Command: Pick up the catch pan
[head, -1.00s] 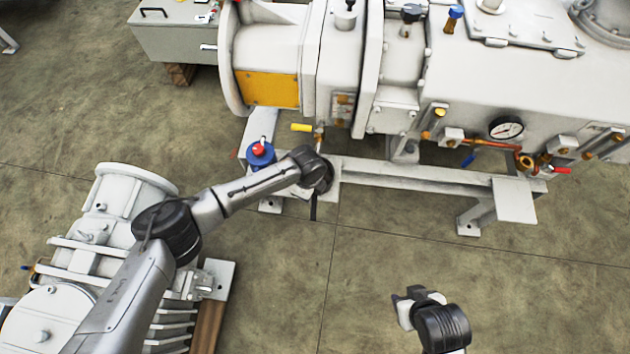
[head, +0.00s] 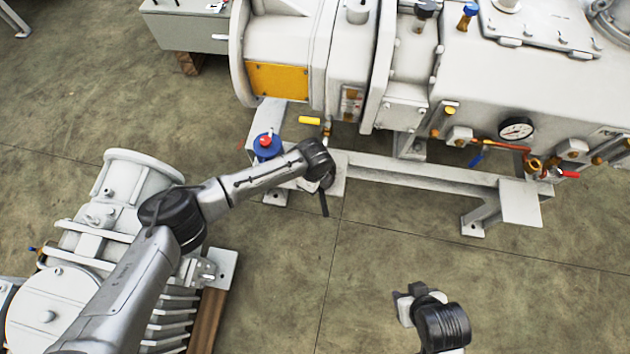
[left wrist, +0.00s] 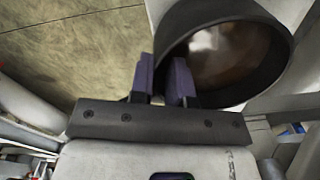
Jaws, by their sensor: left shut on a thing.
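The catch pan (left wrist: 280,62) is a dark round pan with a shiny brownish inside, at the upper right of the left wrist view. My left gripper (left wrist: 163,75) has its two purple fingers shut on the near-left part of the pan's rim. In the head view my left wrist ends by the machine's frame and hides the fingers. A thin dark strip shows just below that wrist; I cannot tell whether it is the pan or the gripper. My right gripper (head: 403,306) hangs over bare floor at the lower middle, empty, its jaw opening unclear.
A large white vacuum machine (head: 545,95) on a steel frame (head: 425,174) fills the back right. A yellow-handled valve (head: 310,121) and a blue-and-red fitting (head: 267,148) are near my left wrist. A white pump (head: 120,195) stands at left. The floor in front is clear.

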